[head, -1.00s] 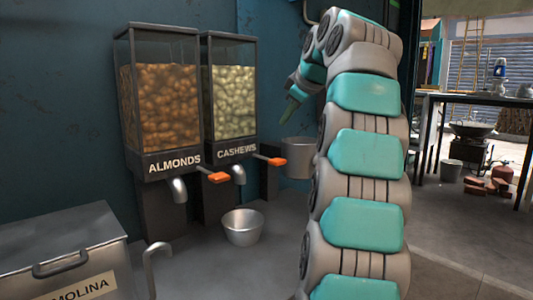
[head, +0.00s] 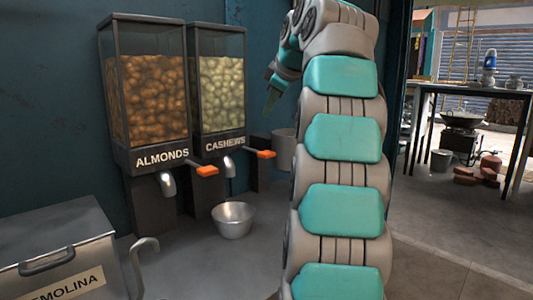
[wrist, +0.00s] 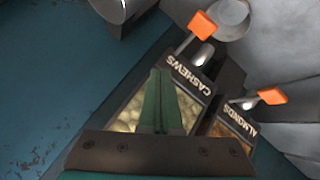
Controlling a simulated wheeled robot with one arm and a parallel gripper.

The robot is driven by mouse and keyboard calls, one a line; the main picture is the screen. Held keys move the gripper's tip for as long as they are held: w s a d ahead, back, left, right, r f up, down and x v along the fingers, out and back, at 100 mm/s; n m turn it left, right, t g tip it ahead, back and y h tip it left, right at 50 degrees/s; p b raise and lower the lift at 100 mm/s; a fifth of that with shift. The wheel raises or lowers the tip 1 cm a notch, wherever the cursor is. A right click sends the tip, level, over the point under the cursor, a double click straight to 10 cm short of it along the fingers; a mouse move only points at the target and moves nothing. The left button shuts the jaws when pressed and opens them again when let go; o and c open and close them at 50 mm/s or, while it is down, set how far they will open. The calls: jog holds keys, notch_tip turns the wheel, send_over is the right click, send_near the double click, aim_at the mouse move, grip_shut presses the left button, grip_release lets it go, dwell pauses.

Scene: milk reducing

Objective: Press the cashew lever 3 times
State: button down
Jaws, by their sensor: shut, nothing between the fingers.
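The cashew dispenser (head: 222,95) is a clear bin of pale nuts above a dark "CASHEWS" panel. Its lever, with an orange tip (head: 266,154), sticks out to the right above the spout. In the wrist view the cashew lever (wrist: 202,24) is at the top, ahead of the fingers. My gripper (head: 271,103) has green fingers pointing down, above the cashew lever in the picture and apart from it. In the wrist view my gripper (wrist: 158,75) is shut and empty, its fingers overlapping the view of the cashew bin.
The almond dispenser (head: 145,85) stands left of the cashews, with its own orange lever (head: 207,170) close by. A metal bowl (head: 233,222) sits below the cashew spout. A metal pot (head: 284,152) is behind the cashew lever. A semolina bin (head: 55,240) stands front left.

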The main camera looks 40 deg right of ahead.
jog(key=f, duration=0.2)
jog(key=b, duration=0.3)
send_over(268, 152)
jog(key=f, duration=0.3)
jog(key=s+f, duration=0.1)
jog(key=shift+a+f, duration=0.2)
jog(key=shift+f, duration=0.15)
jog(key=shift+f+b, duration=0.6)
jog(key=shift+b, duration=0.15)
dwell(0.9)
jog(key=shift+f+b, duration=0.45)
jog(key=shift+b, duration=0.05)
jog(key=shift+f+b, duration=1.15)
jog(key=shift+f, duration=0.15)
dwell(1.2)
jog(key=shift+r, duration=0.1)
jog(key=shift+r+p, duration=1.05)
jog(key=shift+r, duration=0.6)
